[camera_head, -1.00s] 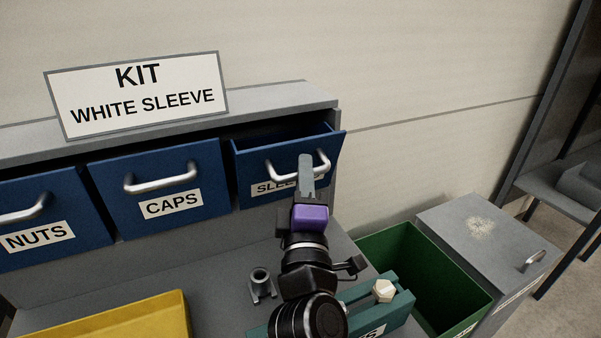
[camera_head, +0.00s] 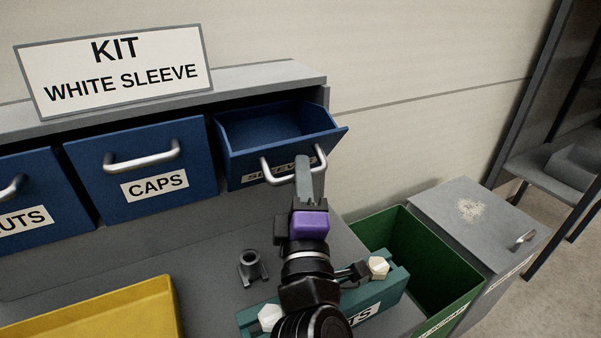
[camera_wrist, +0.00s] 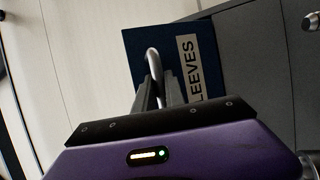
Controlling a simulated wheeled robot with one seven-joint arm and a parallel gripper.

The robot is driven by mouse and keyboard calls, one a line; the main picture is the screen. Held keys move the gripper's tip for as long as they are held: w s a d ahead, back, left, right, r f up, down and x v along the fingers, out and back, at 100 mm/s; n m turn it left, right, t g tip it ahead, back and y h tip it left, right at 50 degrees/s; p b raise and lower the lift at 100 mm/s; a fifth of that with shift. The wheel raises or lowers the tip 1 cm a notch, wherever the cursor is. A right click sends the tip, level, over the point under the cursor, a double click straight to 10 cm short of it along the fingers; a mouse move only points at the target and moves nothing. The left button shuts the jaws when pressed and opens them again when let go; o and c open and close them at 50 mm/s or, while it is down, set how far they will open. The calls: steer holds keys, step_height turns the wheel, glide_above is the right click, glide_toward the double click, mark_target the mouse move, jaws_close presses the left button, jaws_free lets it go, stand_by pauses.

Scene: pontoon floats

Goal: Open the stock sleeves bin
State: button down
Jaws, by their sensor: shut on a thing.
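The blue sleeves bin (camera_head: 230,137) is the right one in the grey rack and is pulled out, with its inside showing. What I can see of its inside is bare. Its label is partly hidden behind my gripper. My gripper (camera_head: 304,167) is shut on the bin's silver handle (camera_head: 265,169). In the wrist view my gripper's fingers (camera_wrist: 160,90) close around the handle (camera_wrist: 151,60), and the blue bin front (camera_wrist: 140,45) with its label stands behind them.
The caps bin (camera_head: 120,160) and nuts bin (camera_head: 40,190) are left of it. Below are a yellow tray (camera_head: 110,315), a grey holder (camera_head: 251,268), a teal block with white-topped parts (camera_head: 385,290) and a green bin (camera_head: 440,260). A grey lidded box (camera_head: 470,215) stands right.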

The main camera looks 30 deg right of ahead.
steer(key=shift+f+y, duration=0.25)
steer(key=shift+y, duration=0.05)
steer(key=c, duration=1.6)
jaws_free()
steer(key=shift+o, duration=1)
steer(key=shift+w, duration=0.1)
steer(key=shift+r, duration=0.1)
steer(key=shift+s+a, duration=0.15)
steer(key=shift+s, duration=0.15)
steer(key=s+a, duration=0.4)
steer(key=s, duration=0.5)
steer(key=s+a+b, duration=0.1)
steer(key=s+a, duration=0.3)
steer(key=s, duration=0.6)
steer(key=shift+f, duration=0.2)
steer(key=shift+a, duration=0.1)
